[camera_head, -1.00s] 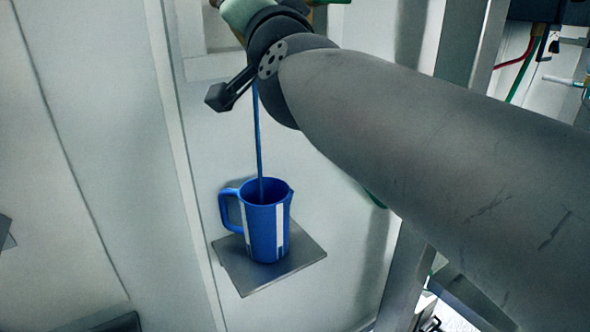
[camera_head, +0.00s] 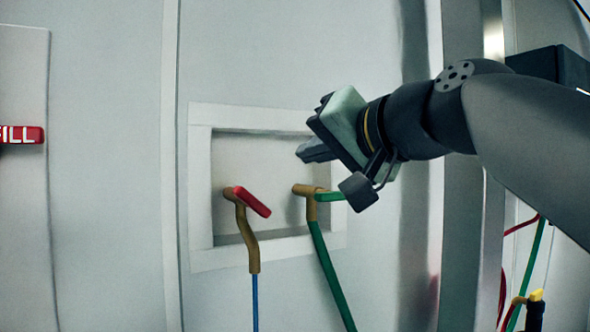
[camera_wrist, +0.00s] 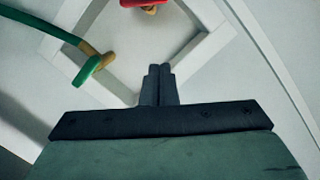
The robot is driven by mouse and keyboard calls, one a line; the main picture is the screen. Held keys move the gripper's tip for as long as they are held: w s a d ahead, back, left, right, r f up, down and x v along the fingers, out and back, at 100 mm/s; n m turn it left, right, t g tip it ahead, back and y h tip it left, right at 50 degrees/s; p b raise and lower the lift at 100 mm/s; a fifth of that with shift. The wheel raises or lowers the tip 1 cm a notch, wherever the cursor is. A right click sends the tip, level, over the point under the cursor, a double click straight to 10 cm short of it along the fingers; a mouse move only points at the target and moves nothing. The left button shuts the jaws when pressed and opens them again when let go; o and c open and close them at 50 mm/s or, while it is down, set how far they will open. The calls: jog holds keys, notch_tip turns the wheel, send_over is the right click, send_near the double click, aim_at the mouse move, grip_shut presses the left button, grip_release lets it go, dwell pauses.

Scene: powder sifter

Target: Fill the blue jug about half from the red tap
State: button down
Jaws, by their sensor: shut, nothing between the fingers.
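The red tap (camera_head: 249,201) sits in a white-framed wall recess, its red handle slanting down to the right. A thin blue stream (camera_head: 255,302) runs down from its brass spout and out of the picture. In the wrist view the red handle (camera_wrist: 132,3) is cut off at the top edge. My gripper (camera_head: 308,152) is shut and empty, above and to the right of the red tap and apart from it. Its closed fingers also show in the wrist view (camera_wrist: 158,72). The blue jug is not in either current view.
A green-handled tap (camera_head: 305,190) with a green hose (camera_head: 330,275) is right of the red tap, below my gripper; it also shows in the wrist view (camera_wrist: 90,66). The white recess frame (camera_head: 200,200) surrounds both taps.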

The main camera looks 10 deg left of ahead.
jog(key=w+a+f+p, duration=0.3)
jog(key=w+a+f, duration=0.1)
jog(key=a, duration=0.4)
jog(key=shift+w+a+f, duration=0.3)
jog(key=shift+w+f, duration=0.05)
jog(key=shift+d+n, duration=0.1)
jog(key=shift+n, duration=0.2)
